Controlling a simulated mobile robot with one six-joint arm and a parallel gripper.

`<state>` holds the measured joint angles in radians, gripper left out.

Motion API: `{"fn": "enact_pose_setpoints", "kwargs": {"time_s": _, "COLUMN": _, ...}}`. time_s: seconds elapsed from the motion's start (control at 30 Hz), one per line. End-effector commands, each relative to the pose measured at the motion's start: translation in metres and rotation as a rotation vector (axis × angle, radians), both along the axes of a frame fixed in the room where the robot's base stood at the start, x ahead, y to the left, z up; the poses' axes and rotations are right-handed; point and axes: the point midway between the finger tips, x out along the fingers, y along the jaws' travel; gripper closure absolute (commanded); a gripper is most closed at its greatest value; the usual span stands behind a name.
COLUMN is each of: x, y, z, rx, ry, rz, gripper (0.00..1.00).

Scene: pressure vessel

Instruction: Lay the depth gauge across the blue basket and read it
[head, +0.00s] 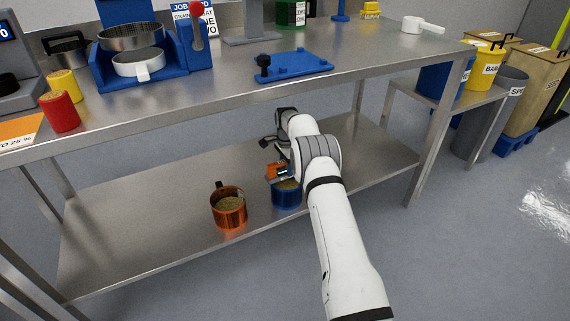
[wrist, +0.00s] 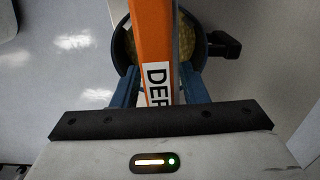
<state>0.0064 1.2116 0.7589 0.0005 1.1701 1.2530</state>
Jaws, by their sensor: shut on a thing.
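In the head view my gripper (head: 281,174) is at the lower shelf, right above the blue basket (head: 287,197), and my arm hides part of it. In the wrist view my gripper (wrist: 160,85) is shut on the orange depth gauge (wrist: 153,45), which has a white label with black letters, partly cut off. The gauge crosses the view over the round blue basket (wrist: 121,50), which holds grainy tan material. I cannot tell whether the gauge touches the rim. In the head view a small orange part of the gauge (head: 275,171) shows beside my gripper.
A copper-coloured basket (head: 229,212) with grainy contents stands on the lower shelf (head: 130,221), left of the blue one. The shelf's left part is clear.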

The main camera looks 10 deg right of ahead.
Motion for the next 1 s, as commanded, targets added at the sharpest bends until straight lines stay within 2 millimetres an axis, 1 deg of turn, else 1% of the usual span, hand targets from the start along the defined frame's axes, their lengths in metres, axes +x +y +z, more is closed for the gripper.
{"fn": "enact_pose_setpoints", "kwargs": {"time_s": 0.03, "x": 0.000, "y": 0.000, "z": -0.004, "rx": 0.000, "ry": -0.001, "rz": 0.000, "gripper": 0.88}}
{"fn": "enact_pose_setpoints", "kwargs": {"time_s": 0.1, "x": 0.000, "y": 0.000, "z": -0.005, "rx": 0.000, "ry": -0.001, "rz": 0.000, "gripper": 0.88}}
{"fn": "enact_pose_setpoints", "kwargs": {"time_s": 0.5, "x": 0.000, "y": 0.001, "z": -0.006, "rx": 0.000, "ry": 0.000, "rz": 0.001, "gripper": 0.88}}
{"fn": "enact_pose_setpoints", "kwargs": {"time_s": 1.0, "x": 0.000, "y": 0.001, "z": -0.016, "rx": 0.000, "ry": 0.000, "rz": 0.002, "gripper": 0.88}}
